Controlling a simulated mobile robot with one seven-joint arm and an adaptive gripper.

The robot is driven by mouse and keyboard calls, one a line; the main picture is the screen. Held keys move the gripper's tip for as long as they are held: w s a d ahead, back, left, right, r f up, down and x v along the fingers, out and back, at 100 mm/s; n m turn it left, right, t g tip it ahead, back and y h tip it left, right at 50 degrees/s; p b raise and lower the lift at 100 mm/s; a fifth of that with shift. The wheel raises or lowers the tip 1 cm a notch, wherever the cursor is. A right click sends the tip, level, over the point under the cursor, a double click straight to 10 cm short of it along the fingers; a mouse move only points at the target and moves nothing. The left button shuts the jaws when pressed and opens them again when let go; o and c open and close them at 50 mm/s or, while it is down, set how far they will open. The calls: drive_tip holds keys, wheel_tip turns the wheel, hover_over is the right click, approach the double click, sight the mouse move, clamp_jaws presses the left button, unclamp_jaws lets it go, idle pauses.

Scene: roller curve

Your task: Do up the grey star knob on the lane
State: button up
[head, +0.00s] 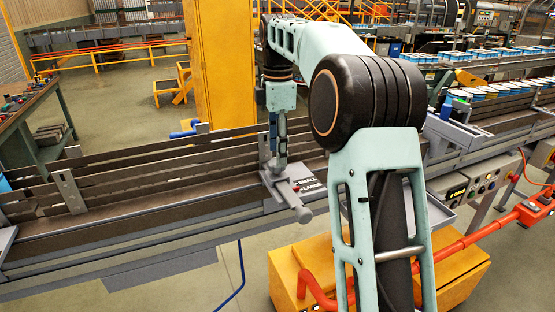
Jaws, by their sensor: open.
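The lane (130,222) is a long grey trough with dark rails, running across the picture. On its near edge, at the middle, sits a grey clamp block (272,178) with a plate (308,185) marked SMALL and LARGE. A grey handle (302,213) sticks out from the block towards me. My gripper (279,160) points straight down right above the block, open. Its fingertips are close to a small grey part on top of the block. The star knob cannot be made out clearly there; the fingers seem to cover it, and contact cannot be told.
A yellow pillar (223,60) stands behind the lane. To the right are rows of blue-and-white tins (488,92) and a control box (480,188). An orange-yellow base (290,280) with a red pipe (455,248) lies in front. A workbench (25,110) is at the left.

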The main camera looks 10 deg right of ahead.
drive_tip(key=shift+f, duration=1.3)
drive_tip(key=shift+c, duration=0.4)
drive_tip(key=c, duration=1.1)
